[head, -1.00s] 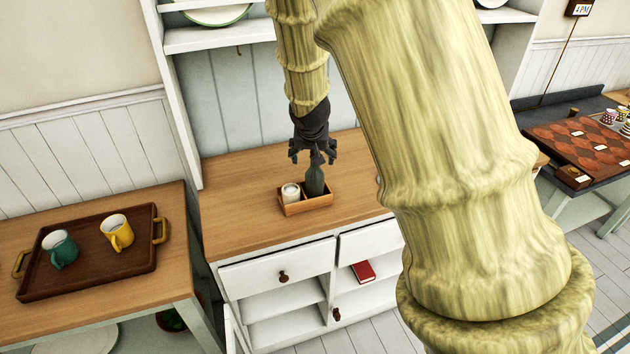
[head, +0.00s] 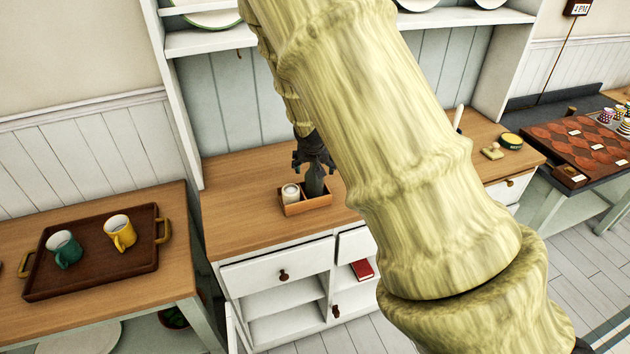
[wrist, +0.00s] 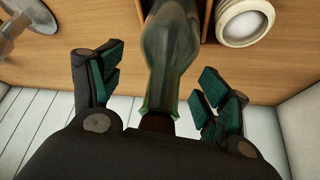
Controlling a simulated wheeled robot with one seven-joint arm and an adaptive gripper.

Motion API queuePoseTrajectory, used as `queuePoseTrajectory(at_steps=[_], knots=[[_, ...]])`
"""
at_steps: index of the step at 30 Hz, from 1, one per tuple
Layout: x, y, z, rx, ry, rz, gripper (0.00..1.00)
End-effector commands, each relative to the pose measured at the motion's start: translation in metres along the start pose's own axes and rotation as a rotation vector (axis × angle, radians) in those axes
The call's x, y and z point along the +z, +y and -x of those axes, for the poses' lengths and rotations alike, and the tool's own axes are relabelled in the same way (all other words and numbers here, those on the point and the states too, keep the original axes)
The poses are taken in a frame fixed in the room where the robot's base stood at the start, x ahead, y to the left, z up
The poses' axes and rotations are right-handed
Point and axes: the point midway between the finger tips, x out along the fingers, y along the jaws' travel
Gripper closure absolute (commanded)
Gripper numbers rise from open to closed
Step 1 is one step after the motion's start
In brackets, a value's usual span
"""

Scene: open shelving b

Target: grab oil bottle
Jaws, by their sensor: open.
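The green glass oil bottle (head: 315,184) stands upright in the right part of a small wooden caddy (head: 306,207) on the cabinet's wooden top. My gripper (head: 314,164) is above the bottle, pointing down, with its fingers around the bottle's upper end. In the wrist view the bottle (wrist: 170,45) runs between the two open fingers of my gripper (wrist: 160,92). I see gaps on both sides, so the fingers appear apart from the glass. The bottle's top end is partly hidden by my gripper.
A white jar (head: 290,193) stands in the caddy's left part, close to the bottle. A tray (head: 90,287) with a green mug (head: 64,249) and a yellow mug (head: 120,232) is on the left table. A stamp-like object (head: 492,151) and round tin (head: 511,141) lie at right.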

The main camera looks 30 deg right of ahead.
Motion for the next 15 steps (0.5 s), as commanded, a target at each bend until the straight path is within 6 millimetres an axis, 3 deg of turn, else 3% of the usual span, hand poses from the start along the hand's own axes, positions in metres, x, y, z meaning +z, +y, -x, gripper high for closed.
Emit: queuePoseTrajectory(at_steps=[10, 15], knots=[[0.0000, -0.0001, -0.0038, -0.001, 0.000, 0.001, 0.24], [0.0000, 0.0001, -0.0037, 0.000, 0.000, 0.001, 0.53]])
